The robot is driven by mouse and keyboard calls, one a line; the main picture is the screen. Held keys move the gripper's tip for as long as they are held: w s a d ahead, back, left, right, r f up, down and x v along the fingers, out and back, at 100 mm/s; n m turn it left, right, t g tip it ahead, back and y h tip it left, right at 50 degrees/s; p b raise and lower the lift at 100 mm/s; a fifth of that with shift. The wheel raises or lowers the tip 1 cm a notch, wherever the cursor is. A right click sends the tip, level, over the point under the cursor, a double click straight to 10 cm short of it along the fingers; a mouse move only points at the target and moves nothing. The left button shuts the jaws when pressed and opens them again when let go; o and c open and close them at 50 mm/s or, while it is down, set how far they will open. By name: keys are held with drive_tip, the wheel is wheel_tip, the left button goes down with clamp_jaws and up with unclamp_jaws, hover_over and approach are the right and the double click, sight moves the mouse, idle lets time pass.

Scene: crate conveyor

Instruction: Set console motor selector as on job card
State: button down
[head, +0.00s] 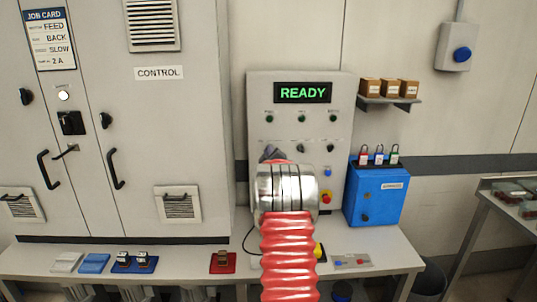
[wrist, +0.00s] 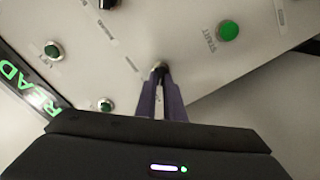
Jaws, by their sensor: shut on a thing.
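The job card (head: 50,40) on the cabinet at left reads FEED, BACK, SLOW and 2 A; its small row labels are hard to read. The grey console (head: 341,95) has a green READY display (head: 303,93). Below it are a row of lamps and a row of dark selectors. My gripper (head: 270,154) is at the leftmost selector, which my wrist hides in the head view. In the wrist view my gripper (wrist: 160,78) has its purple fingers shut on this dark selector knob (wrist: 160,65). The knob's pointing direction and label cannot be read.
A green START button (wrist: 228,30) sits near the gripped knob. Another selector (wrist: 107,4) is beside it along the row. A blue box (head: 376,200) with padlocks on top stands right of the console. Fuses and coloured blocks lie on the bench (head: 190,262) at left.

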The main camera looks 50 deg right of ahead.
drive_tip(key=shift+w+r, duration=0.1)
idle(0.4)
drive_tip(key=c, duration=1.9)
unclamp_jaws()
drive_tip(key=shift+o, duration=0.2)
drive_tip(key=shift+a, duration=0.15)
drive_tip(key=v, duration=1.3)
drive_tip(key=shift+s, duration=0.3)
drive_tip(key=shift+a, duration=0.15)
